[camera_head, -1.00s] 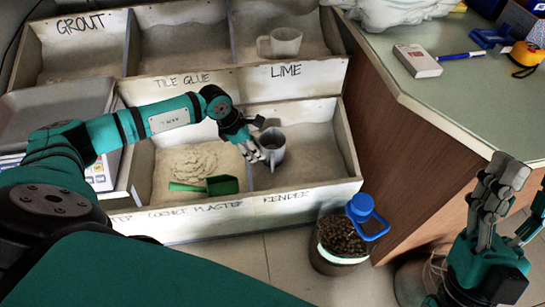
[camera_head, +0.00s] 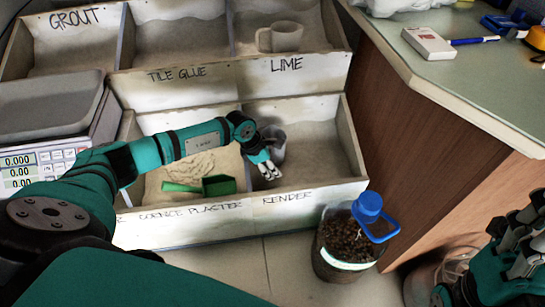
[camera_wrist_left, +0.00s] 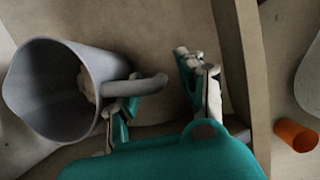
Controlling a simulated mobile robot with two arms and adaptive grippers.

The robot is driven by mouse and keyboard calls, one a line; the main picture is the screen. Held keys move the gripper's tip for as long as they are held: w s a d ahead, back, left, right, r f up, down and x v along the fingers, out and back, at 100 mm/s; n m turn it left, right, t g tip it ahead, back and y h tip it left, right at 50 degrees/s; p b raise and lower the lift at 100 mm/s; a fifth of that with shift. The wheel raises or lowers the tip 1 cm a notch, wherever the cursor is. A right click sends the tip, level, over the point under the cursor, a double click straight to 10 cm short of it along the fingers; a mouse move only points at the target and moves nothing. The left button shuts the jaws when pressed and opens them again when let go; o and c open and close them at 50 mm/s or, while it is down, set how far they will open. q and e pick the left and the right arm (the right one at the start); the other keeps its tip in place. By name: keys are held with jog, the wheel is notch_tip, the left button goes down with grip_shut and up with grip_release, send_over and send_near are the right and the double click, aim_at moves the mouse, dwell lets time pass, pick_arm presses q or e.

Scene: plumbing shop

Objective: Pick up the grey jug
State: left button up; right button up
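The grey jug (camera_head: 273,142) stands in the sandy bin marked RENDER, near its left divider. My left gripper (camera_head: 266,168) is just in front of it, low over the sand. In the left wrist view the jug (camera_wrist_left: 52,90) shows its open mouth at the left, and its handle reaches right toward the space between my fingers. The left gripper (camera_wrist_left: 160,92) is open there; one finger is beside or under the handle, the other stands apart from it. I cannot tell whether they touch. My right gripper (camera_head: 522,240) is at the right edge, partly cut off.
A beige jug (camera_head: 279,37) stands in the LIME bin behind. A green scoop (camera_head: 217,185) lies in the neighbouring plaster bin. A scale (camera_head: 52,110) is at the left. A blue-handled tub (camera_head: 343,240) stands before the bins, with the counter (camera_head: 470,85) at the right.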

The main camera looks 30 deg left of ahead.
pick_arm(q)
jog(key=shift+w+d+f, duration=0.1)
jog(key=shift+f, duration=0.3)
jog(key=shift+r, duration=0.1)
grip_shut()
